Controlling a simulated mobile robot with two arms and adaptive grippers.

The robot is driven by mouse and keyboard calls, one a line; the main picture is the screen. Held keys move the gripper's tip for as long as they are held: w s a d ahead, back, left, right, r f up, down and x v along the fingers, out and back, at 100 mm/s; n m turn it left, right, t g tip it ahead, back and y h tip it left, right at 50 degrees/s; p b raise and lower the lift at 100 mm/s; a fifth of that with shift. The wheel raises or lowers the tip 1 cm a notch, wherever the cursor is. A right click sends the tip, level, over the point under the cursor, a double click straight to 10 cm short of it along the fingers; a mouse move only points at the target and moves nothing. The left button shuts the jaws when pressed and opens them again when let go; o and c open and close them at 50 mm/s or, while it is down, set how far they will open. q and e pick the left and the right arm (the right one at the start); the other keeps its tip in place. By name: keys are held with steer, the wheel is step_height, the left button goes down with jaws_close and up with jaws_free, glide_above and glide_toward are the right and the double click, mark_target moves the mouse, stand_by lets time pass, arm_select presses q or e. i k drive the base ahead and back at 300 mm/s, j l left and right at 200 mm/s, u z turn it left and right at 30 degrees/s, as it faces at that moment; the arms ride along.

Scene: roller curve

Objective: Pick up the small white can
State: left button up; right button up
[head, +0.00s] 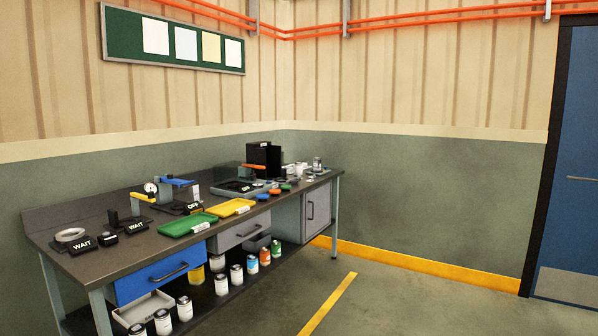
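Several white cans with dark-labelled bodies stand on the lower shelf under the workbench, including one at the front (184,308), one beside it (162,321) and one further back (237,274). Small whitish items (300,168) and a small grey-white can-like item (317,164) stand on the bench top at its far right end. At this distance I cannot tell which one is the small white can. Neither of my grippers is in view.
The dark bench top (150,245) holds a green tray (188,224), a yellow tray (231,208), a black box (263,158) and black WAIT signs (83,244). Blue (160,276) and grey (240,231) drawers hang below. The floor (400,300) right of the bench is clear. A blue door (570,150) is at right.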

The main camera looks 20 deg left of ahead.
mark_target(298, 166)
steer(key=i, duration=3.4)
steer(key=i+u, duration=0.1)
steer(key=i, duration=0.35)
steer(key=i+l+u, duration=0.1)
steer(key=i, duration=0.3)
steer(key=i+l+u, duration=0.1)
steer(key=i, duration=0.35)
steer(key=i+l+u, duration=0.1)
steer(key=i+l, duration=0.15)
steer(key=i, duration=0.15)
